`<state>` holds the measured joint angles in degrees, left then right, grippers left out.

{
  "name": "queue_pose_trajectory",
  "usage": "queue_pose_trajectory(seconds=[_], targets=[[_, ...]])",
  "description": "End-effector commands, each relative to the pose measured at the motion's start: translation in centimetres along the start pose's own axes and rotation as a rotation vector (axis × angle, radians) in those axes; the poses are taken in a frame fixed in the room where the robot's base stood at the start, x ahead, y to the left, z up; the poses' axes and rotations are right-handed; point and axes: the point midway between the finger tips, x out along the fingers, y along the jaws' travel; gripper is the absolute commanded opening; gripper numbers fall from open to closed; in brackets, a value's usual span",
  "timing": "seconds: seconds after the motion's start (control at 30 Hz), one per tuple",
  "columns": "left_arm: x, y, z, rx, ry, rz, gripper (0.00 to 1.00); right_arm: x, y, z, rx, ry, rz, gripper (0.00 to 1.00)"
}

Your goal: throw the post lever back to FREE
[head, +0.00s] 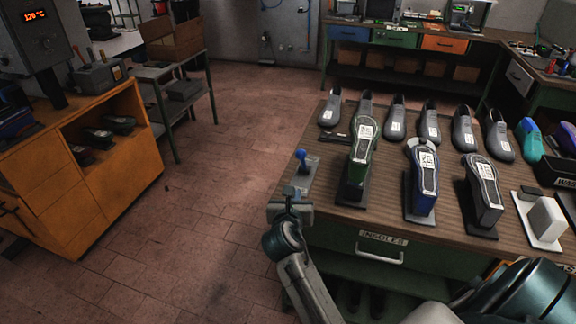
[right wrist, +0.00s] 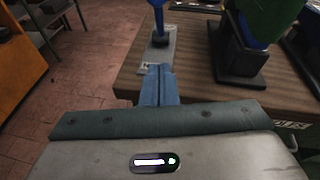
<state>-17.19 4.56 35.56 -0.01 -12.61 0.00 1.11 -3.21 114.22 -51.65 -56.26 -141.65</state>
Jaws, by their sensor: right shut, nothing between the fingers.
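A small lever with a blue knob (head: 301,155) stands on a pale plate (head: 307,178) at the left end of the bench. I take it to be the post lever; no FREE marking is readable. In the right wrist view the blue lever (right wrist: 158,18) rises from its plate just beyond my fingertips, its top cut off by the frame. My right gripper (head: 290,192) is at the bench's left front edge, just short of the lever. Its blue fingers (right wrist: 158,84) are together and empty, apparently apart from the lever. My left gripper is not in view.
Several shoes on stands, among them a green one (head: 361,150) and a blue one (head: 422,182), stand right of the lever on the wooden bench. A drawer labelled INSOLES (head: 382,246) is below. An orange cabinet (head: 85,190) is at left, with open floor between.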

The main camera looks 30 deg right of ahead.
Motion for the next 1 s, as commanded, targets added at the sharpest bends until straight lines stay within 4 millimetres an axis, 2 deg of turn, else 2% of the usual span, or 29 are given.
queue_pose_trajectory(seconds=[0.27, 0.43, 0.57, 0.87, 1.0], targets=[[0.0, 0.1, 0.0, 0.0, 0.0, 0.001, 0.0, 0.1, 0.0, 0.0, 0.0, 0.0, 0.001, 0.0], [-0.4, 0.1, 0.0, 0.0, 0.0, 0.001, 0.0, 1.2, 0.1, 0.2, -0.002, -0.002, 0.001, 0.0], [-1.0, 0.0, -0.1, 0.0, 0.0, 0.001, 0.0, 3.4, 0.0, 0.3, -0.004, -0.002, 0.0, 0.0], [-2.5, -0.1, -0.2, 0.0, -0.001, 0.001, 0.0, 9.9, 0.0, 0.2, -0.002, 0.0, 0.0, 0.0], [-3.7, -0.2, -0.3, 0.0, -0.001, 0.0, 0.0, 11.5, 0.0, 1.8, 0.001, 0.0, 0.001, 0.0]])
